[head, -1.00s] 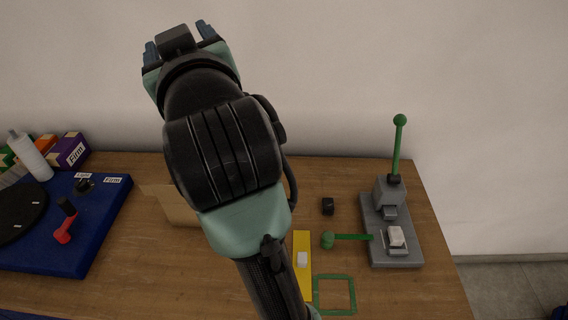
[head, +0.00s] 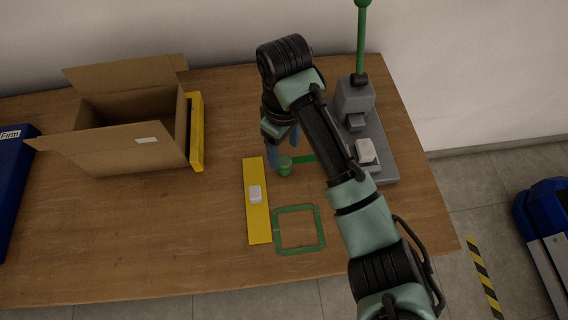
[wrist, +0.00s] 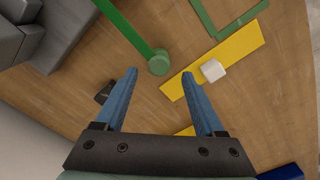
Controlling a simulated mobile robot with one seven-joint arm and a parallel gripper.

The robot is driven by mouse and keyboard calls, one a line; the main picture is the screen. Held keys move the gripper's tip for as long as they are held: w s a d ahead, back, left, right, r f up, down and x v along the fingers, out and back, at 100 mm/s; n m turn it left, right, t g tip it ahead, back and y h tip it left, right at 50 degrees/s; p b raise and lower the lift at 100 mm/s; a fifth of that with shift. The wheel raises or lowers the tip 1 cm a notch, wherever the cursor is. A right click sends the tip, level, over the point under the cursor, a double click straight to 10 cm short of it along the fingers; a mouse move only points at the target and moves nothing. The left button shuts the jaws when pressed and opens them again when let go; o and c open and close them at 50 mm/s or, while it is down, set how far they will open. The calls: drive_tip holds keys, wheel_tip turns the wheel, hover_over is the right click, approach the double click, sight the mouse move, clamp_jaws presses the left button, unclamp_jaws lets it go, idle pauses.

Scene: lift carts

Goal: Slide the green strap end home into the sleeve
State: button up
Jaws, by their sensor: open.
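My arm hides part of the strap. My gripper (head: 283,156) points down at the knob, with its blue fingers open and empty. In the wrist view, the knob (wrist: 159,63) shows between and just ahead of the fingertips (wrist: 160,74). I cannot tell how far above it they are. The strap (wrist: 128,28) runs up and left towards the grey fixture (wrist: 40,35). I cannot make out a sleeve.
The fixture carries an upright green lever (head: 361,45) and a white block (head: 366,151). A yellow strip (head: 257,222) with a white block (head: 255,193) and a green square outline (head: 299,251) lie nearby. An open cardboard box (head: 140,140) stands left. A small black block (wrist: 103,92) is beside one finger.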

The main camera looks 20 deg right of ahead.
sight(284, 160)
wheel_tip(284, 160, down, 6)
drive_tip(key=shift+f, duration=0.15)
idle(0.3)
clamp_jaws()
drive_tip(key=shift+w+d, duration=0.1)
idle(1.2)
